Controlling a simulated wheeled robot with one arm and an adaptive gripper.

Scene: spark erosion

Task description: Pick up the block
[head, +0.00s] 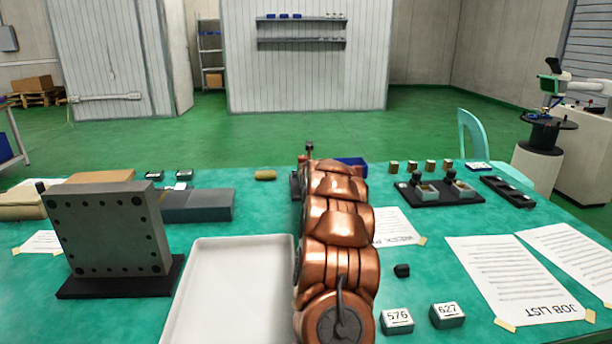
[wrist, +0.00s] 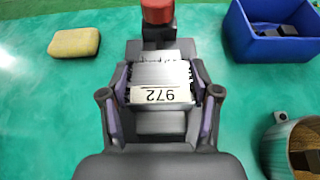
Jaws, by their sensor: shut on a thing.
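The block (wrist: 160,80) is a silvery metal piece with a white label, upside down in the wrist view, that seems to read 972. My gripper (wrist: 160,100) is shut on it, with one finger on each side. A dark grey holder with a red knob (wrist: 157,10) is right behind and under the block. I cannot tell whether the block still touches it. In the head view my copper-coloured arm hides the gripper and block; the red knob (head: 309,147) shows just past it.
A yellow sponge (wrist: 74,42), a blue bin (wrist: 275,35) and a round container (wrist: 290,150) surround the gripper. On the green table are a white tray (head: 225,290), an upright grey plate (head: 112,230), blocks labelled 576 (head: 397,320) and 627 (head: 447,315), and papers (head: 505,275).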

